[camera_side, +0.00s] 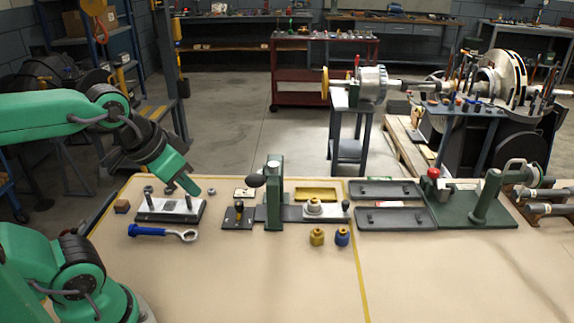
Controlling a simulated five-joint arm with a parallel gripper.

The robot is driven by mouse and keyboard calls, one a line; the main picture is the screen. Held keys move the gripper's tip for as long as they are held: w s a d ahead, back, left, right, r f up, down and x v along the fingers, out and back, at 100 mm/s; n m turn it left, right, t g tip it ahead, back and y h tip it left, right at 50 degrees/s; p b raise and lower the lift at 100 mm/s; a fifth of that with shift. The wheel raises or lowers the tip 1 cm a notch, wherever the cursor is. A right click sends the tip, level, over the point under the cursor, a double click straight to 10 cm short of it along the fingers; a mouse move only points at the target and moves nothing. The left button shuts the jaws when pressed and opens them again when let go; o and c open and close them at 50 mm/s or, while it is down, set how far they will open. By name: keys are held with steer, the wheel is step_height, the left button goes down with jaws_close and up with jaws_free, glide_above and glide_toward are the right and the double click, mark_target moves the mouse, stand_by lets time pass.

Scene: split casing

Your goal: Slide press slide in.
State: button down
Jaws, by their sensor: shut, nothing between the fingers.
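A small green press (273,195) stands near the middle of the bench, with a black ball on its lever at its upper left. Its flat slide (292,213) runs out to the right of the column. A pale round metal part (313,206) sits on the slide's right portion, and a small dark knob (346,206) is at its right end. My gripper (190,190) is shut and empty. It points down and right above a light block with upright pins (170,209), left of the press and apart from the slide. Whether the gripper touches a pin, I cannot tell.
A blue-handled wrench (160,232) lies in front of the pin block. A yellow fitting (317,237) and a blue one (342,236) stand in front of the slide. A yellow tray (316,190) lies behind it, and dark casing trays (394,218) lie right. The front bench is clear.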

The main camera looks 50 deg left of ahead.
steer(key=c, duration=2.2)
jaws_free()
steer(key=c, duration=1.4)
jaws_free()
steer(key=shift+w+r, duration=0.1)
steer(key=shift+w, duration=0.05)
steer(key=shift+c, duration=0.2)
steer(key=shift+o, duration=0.9)
steer(key=shift+w, duration=0.2)
steer(key=w+d, duration=0.2)
steer(key=w, duration=1.7)
steer(key=w+d+f, duration=0.2)
steer(key=w+f, duration=0.5)
steer(key=w, duration=0.1)
steer(key=w+d+f+g, duration=0.1)
steer(key=w+d+f, duration=0.1)
steer(key=w+f, duration=0.5)
steer(key=shift+w+d+f, duration=0.2)
steer(key=shift+w+d, duration=0.1)
steer(key=shift+w, duration=0.95)
steer(key=shift+f, duration=0.15)
